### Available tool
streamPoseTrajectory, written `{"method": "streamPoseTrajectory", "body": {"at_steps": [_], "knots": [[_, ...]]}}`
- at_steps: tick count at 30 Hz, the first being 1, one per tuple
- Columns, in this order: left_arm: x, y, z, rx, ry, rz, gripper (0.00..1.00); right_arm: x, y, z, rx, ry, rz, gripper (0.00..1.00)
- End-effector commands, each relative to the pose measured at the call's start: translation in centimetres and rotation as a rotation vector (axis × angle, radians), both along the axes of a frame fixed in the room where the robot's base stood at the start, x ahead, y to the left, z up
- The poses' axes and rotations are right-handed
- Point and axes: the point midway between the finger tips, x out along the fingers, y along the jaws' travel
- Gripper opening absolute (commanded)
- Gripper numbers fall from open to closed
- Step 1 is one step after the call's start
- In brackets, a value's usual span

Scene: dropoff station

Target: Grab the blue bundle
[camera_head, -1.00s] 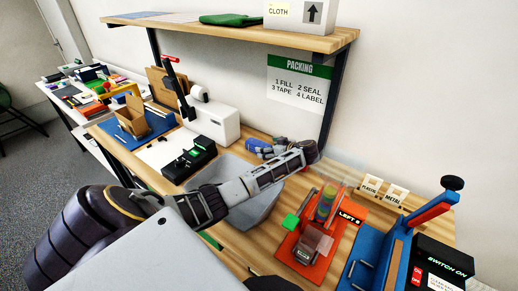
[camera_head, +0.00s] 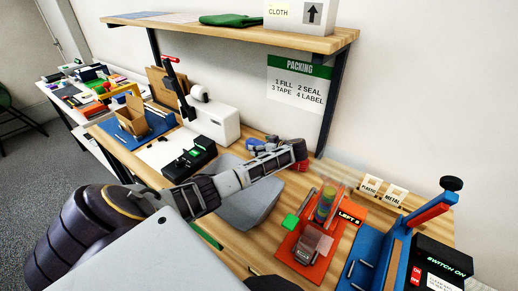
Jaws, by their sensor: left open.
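The blue bundle (camera_head: 256,146) lies on the wooden bench behind the grey bin, near the wall. It is small in the head view and partly hidden by my left arm and gripper. My left arm reaches in from the lower left across the bin. Its wrist end is to the right of the bundle, and my left gripper (camera_head: 272,145) is open close beside the bundle's right side. I cannot tell whether the fingers touch it or are around it. My right gripper is not in view.
The grey bin (camera_head: 249,207) is below my left forearm. A red-orange tray (camera_head: 288,249) with a clear container stands to the right, beside a blue fixture (camera_head: 364,249). A white machine (camera_head: 217,123) and black device (camera_head: 188,160) stand left. A shelf (camera_head: 230,32) overhangs the bench.

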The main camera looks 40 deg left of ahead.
Motion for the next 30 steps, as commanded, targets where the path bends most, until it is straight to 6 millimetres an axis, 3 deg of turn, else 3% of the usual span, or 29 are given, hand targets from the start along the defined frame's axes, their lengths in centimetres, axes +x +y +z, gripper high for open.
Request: {"method": "streamPoseTrajectory", "body": {"at_steps": [2, 17, 30], "knots": [[-0.01, -0.01, 0.0, 0.0, 0.0, 0.0, 0.86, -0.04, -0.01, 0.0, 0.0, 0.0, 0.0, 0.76], [-0.05, -0.03, -0.09, -0.001, 0.001, 0.0, 0.24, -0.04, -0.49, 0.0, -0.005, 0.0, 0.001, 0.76], [-0.01, -0.03, 0.78, -0.001, 0.0, 0.0, 0.24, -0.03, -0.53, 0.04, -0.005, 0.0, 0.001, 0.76]]}}
